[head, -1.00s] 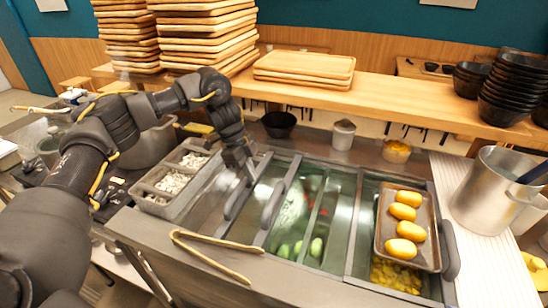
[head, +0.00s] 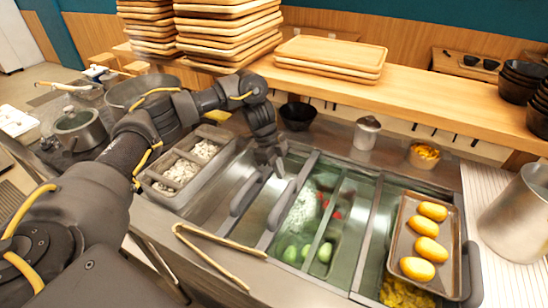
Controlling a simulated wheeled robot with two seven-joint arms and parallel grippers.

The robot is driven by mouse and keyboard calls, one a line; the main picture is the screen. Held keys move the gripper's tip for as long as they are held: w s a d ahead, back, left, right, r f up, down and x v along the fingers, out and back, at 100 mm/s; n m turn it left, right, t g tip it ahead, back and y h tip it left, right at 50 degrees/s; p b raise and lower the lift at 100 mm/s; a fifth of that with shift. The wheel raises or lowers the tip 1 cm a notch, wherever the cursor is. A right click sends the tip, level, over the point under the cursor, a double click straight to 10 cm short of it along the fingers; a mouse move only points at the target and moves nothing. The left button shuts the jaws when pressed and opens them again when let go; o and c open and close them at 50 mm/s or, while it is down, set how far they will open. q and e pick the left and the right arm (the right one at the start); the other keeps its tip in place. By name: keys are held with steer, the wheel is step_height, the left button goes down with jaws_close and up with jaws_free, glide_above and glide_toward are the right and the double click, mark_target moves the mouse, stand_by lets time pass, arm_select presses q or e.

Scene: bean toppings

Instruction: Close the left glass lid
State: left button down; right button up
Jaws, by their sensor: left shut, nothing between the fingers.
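The cold counter has sliding glass lids with dark upright handles. One handle (head: 250,191) stands at the left section, and a second handle (head: 283,204) is just right of it. I cannot tell for certain which lid each belongs to. Under the glass (head: 352,215) green and red toppings show. My left gripper (head: 272,171) is shut and empty, pointing down at the far end of the two handles, close to the left one. Whether it touches a handle is unclear. My right gripper is not in view.
A metal tray (head: 399,222) with several yellow pieces lies on the right section, beside another handle (head: 473,275). Wooden tongs (head: 215,240) lie on the front edge. White toppings fill a pan (head: 163,189) at left. A steel pot (head: 515,215) stands right; a shelf runs behind.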

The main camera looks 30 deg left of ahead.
mark_target(274, 181)
arm_select(q)
steer(key=shift+x, duration=0.95)
steer(key=shift+f+p, duration=0.35)
steer(key=shift+p, duration=0.05)
steer(key=shift+a+p, duration=0.45)
steer(key=shift+a, duration=0.7)
steer(key=shift+s+a, duration=0.15)
steer(key=shift+a, duration=0.55)
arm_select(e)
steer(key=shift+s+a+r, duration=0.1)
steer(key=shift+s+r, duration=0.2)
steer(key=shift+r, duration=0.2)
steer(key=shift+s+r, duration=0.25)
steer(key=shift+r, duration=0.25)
arm_select(q)
steer(key=shift+d, duration=0.1)
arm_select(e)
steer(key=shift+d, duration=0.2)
